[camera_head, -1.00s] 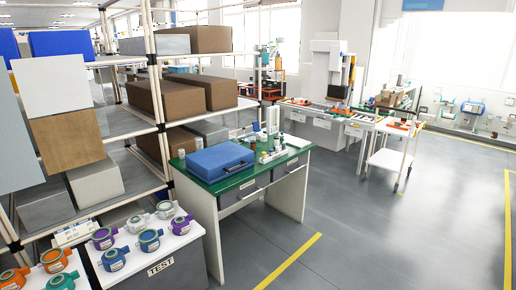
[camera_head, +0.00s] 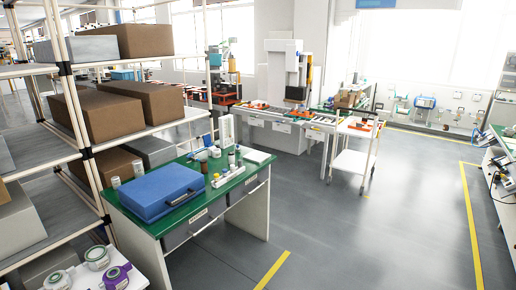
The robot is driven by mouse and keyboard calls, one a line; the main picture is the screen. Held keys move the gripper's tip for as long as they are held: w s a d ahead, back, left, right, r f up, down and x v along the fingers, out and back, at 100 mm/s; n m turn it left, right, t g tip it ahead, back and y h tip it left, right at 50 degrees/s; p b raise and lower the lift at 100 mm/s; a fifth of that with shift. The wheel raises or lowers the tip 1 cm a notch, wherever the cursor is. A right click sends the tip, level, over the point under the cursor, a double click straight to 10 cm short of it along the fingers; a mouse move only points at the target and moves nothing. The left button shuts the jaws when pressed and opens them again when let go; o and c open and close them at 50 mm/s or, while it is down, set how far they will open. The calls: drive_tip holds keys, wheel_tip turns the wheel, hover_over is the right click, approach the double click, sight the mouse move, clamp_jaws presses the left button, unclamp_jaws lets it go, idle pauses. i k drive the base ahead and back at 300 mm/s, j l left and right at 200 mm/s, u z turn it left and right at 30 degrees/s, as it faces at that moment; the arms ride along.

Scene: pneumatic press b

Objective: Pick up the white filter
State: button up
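My gripper is not in view. I cannot surely tell which thing is the white filter. Two small pale cylinders, one (camera_head: 138,168) and another (camera_head: 115,182), stand on the green-topped table (camera_head: 181,222) left of and behind the blue case (camera_head: 160,190). A long white part (camera_head: 228,177) lies on the same table right of the case, with a few small bottles (camera_head: 231,158) near it. These things are too small to make out in detail.
A shelf rack with brown boxes (camera_head: 125,108) stands at the left. Round meters (camera_head: 97,257) sit at the lower left. A white trolley (camera_head: 352,165) and a press machine (camera_head: 285,80) stand farther back. Another bench (camera_head: 497,165) is at the right edge. The grey floor (camera_head: 380,230) between is clear.

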sight(231, 154)
drive_tip(key=i+l+u, duration=0.85)
drive_tip(key=i+l, duration=0.2)
drive_tip(key=l, duration=0.25)
drive_tip(key=i+j, duration=0.15)
drive_tip(key=i, duration=0.35)
drive_tip(key=i+j, duration=0.2)
drive_tip(key=i, duration=0.35)
drive_tip(key=i+j, duration=0.15)
drive_tip(key=i, duration=0.35)
drive_tip(key=i+j+z, duration=0.1)
drive_tip(key=i, duration=0.4)
drive_tip(key=i+j, duration=0.25)
drive_tip(key=i, duration=0.25)
